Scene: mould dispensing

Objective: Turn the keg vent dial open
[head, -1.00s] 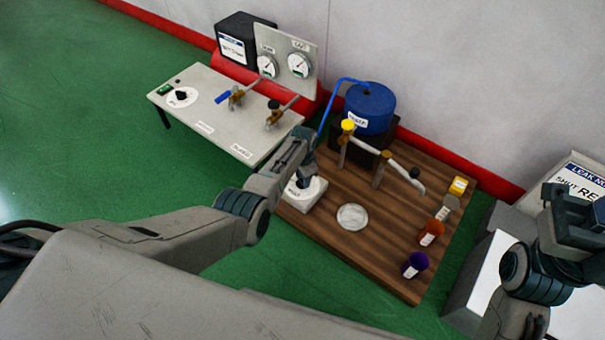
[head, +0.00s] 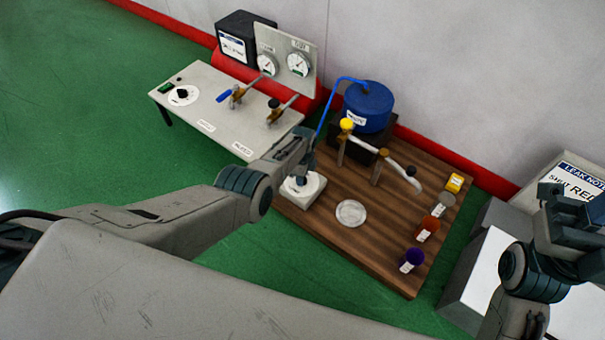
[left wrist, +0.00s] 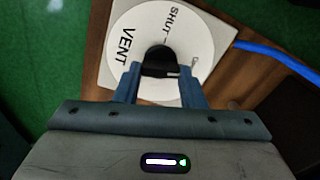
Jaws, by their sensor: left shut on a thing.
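The keg vent dial is a white disc (left wrist: 205,32) with a black knob (left wrist: 160,58), on a pale square base (head: 304,196) at the left edge of the wooden board. In the left wrist view the disc reads VENT and SHUT; a third marking right of the knob is partly hidden. The knob's pointer direction is unclear. My left gripper (left wrist: 160,78) is shut on the black knob, one finger on each side. In the head view it reaches down onto the dial (head: 300,180). My right gripper (head: 580,205) is at the right edge, away from the dial, its jaws unclear.
A blue keg (head: 369,107) stands behind, with a blue hose (head: 327,112) running close by my left gripper. A tap rail (head: 390,165), a clear round dish (head: 351,213) and several small containers (head: 411,260) are on the board (head: 375,258). A gauge table (head: 215,112) stands left.

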